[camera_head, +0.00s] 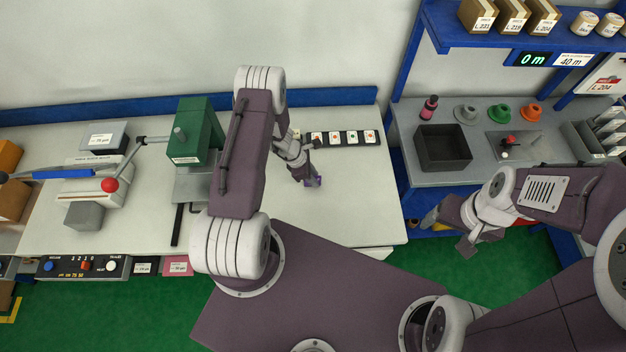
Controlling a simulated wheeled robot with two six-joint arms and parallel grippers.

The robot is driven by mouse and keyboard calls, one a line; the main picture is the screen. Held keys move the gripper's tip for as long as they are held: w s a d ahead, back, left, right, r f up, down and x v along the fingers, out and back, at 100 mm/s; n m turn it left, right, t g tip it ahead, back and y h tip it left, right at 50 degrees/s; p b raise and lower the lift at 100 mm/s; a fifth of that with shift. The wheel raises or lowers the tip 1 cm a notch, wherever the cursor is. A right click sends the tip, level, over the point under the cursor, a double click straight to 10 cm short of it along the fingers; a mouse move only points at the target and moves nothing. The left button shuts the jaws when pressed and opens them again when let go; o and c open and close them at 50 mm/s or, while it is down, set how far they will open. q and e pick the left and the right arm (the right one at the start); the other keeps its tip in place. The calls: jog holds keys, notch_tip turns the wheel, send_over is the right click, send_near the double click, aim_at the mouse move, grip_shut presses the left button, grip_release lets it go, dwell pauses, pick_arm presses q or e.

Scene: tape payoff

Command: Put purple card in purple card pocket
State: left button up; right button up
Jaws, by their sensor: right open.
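My right gripper (467,243) is open and empty, in front of the grey bench at right. I cannot make out a purple card pocket. A row of dark holders (343,138) with white, coloured-dot cards lies at the back of the pale bench, partly behind my left arm.
A green press (196,132) stands left of my left arm. A lever with a red knob (110,185) is further left. The pale bench (362,205) is clear right of my left gripper. A black bin (443,148) stands on the grey bench at right.

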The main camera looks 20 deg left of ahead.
pick_arm(q)
jog(key=shift+s+a, duration=0.1)
jog(key=shift+s, duration=0.05)
grip_shut()
jog(key=shift+r, duration=0.1)
